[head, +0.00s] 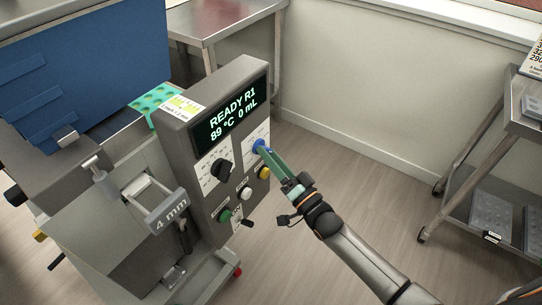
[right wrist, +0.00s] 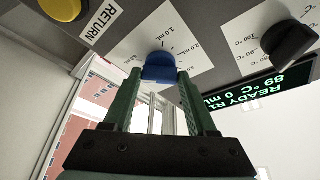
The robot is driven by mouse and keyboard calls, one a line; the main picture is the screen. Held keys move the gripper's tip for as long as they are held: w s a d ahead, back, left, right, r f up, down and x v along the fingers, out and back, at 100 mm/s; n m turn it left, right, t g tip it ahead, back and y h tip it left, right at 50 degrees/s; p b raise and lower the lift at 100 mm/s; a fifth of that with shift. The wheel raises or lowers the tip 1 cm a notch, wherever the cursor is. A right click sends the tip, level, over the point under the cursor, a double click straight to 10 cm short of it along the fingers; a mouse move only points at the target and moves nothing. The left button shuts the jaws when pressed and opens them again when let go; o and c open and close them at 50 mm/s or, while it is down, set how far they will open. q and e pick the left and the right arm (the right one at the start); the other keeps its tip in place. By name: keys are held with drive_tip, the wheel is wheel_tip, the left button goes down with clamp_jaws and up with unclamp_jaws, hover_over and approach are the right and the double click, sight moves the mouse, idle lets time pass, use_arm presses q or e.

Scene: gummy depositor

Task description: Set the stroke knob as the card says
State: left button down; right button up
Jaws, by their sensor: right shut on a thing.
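The blue stroke knob (head: 259,145) is on the front panel of the grey control box, below the display (head: 231,115) that reads READY R1, 89 °C, 0 mL. My right gripper (head: 264,150) is shut on this knob. In the right wrist view the green fingers stand on both sides of the blue knob (right wrist: 159,68). Marks of 1.0, 2.0 and 3.0 mL show on the white dial plate (right wrist: 165,35) around it; I cannot tell exactly where the knob points. My left gripper is out of view.
A black knob (head: 221,171) with a °C scale is left of the blue one. White (head: 245,193), yellow (head: 264,173) and green (head: 225,215) buttons sit below. A green mould tray (head: 152,100) lies behind the box. A cart (head: 480,185) stands right; the floor between is clear.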

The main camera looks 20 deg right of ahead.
drive_tip(key=c, duration=0.6)
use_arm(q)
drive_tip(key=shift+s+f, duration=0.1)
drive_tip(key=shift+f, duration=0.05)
use_arm(e)
drive_tip(key=shift+c, duration=0.2)
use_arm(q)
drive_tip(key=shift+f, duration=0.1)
